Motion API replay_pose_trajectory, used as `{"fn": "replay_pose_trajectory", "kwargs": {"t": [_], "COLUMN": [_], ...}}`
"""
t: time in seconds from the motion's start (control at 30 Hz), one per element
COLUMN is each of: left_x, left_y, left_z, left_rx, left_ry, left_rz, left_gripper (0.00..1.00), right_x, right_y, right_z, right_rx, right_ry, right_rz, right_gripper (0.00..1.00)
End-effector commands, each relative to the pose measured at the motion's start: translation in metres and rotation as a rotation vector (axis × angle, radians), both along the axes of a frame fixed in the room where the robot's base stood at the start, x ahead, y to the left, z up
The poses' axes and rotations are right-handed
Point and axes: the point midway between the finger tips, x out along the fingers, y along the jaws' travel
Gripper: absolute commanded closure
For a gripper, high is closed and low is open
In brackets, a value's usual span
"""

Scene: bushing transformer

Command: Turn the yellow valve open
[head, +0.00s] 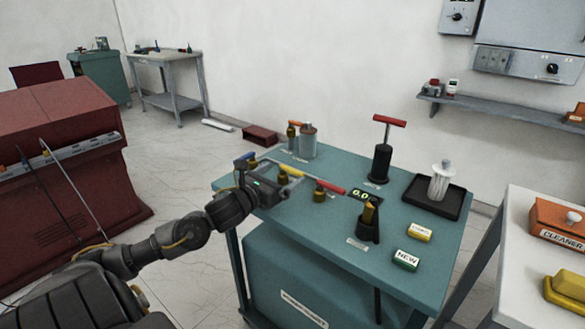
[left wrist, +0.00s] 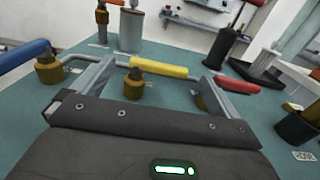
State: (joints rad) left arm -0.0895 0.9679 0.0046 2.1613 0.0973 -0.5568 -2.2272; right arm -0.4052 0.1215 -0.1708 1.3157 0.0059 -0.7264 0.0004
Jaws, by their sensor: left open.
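The yellow valve (head: 291,170) has a yellow lever on a brass body and stands on the teal workbench (head: 400,262). In the left wrist view its yellow lever (left wrist: 160,69) points right from the brass body (left wrist: 133,86), roughly crosswise to my view. My left gripper (head: 281,173) is open at the valve. In the left wrist view the fingers (left wrist: 158,78) stand on either side of the lever, one to its left and one near its right end. I cannot tell whether they touch it. My right gripper is not in view.
A blue-handled valve (left wrist: 28,57) lies left of the yellow one, and a red-handled valve (left wrist: 238,85) lies right, close to the fingers. A hand pump with a red T-handle (head: 381,150), a black tray (head: 455,210) and a grey canister (head: 307,142) stand on the bench.

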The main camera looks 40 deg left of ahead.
Motion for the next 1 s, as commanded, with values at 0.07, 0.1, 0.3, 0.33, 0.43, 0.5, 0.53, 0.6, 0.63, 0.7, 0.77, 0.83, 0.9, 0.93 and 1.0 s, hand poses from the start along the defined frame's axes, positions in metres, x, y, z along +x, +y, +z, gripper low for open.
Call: {"fn": "replay_pose_trajectory", "kwargs": {"t": [0.07,0.1,0.3,0.33,0.43,0.5,0.53,0.6,0.63,0.7,0.77,0.83,0.9,0.93,1.0], "left_x": [0.014,0.019,0.041,0.043,0.048,0.049,0.049,0.049,0.049,0.049,0.049,0.049,0.049,0.049,0.049], "left_y": [0.001,0.001,0.001,0.0,0.0,0.0,0.0,0.0,0.0,0.0,0.0,0.0,0.0,0.0,0.0], "left_z": [0.003,0.003,0.001,0.001,0.0,0.0,0.0,0.0,0.0,0.0,0.0,0.0,0.0,0.0,0.0], "left_rx": [-0.003,-0.002,-0.003,-0.002,-0.002,-0.001,-0.001,-0.001,-0.001,-0.001,-0.001,-0.001,-0.001,-0.001,-0.001], "left_ry": [-0.004,-0.004,-0.002,-0.001,-0.001,0.0,0.0,0.0,0.0,0.0,0.0,0.0,0.0,0.0,0.0], "left_rz": [0.002,0.002,0.001,0.0,-0.001,-0.002,-0.002,-0.002,-0.002,-0.002,-0.002,-0.002,-0.002,-0.002,-0.001], "left_gripper": [0.01,0.01,0.01,0.01,0.01,0.01,0.01,0.01,0.01,0.01,0.04,0.13,0.22,0.26,0.35], "right_x": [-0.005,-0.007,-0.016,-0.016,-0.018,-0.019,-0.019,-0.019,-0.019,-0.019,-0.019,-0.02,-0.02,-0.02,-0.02], "right_y": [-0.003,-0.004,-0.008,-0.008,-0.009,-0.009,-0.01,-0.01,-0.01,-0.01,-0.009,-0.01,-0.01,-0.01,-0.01], "right_z": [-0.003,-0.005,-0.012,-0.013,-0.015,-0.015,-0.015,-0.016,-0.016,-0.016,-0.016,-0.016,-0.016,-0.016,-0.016], "right_rx": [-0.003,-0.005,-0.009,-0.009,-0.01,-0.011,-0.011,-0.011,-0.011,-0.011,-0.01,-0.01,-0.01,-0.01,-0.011], "right_ry": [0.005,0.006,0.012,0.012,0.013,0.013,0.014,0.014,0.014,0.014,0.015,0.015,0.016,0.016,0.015], "right_rz": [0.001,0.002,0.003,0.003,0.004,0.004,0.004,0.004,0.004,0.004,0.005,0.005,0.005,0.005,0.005], "right_gripper": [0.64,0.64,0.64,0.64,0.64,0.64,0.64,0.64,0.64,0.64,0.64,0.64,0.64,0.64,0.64]}}
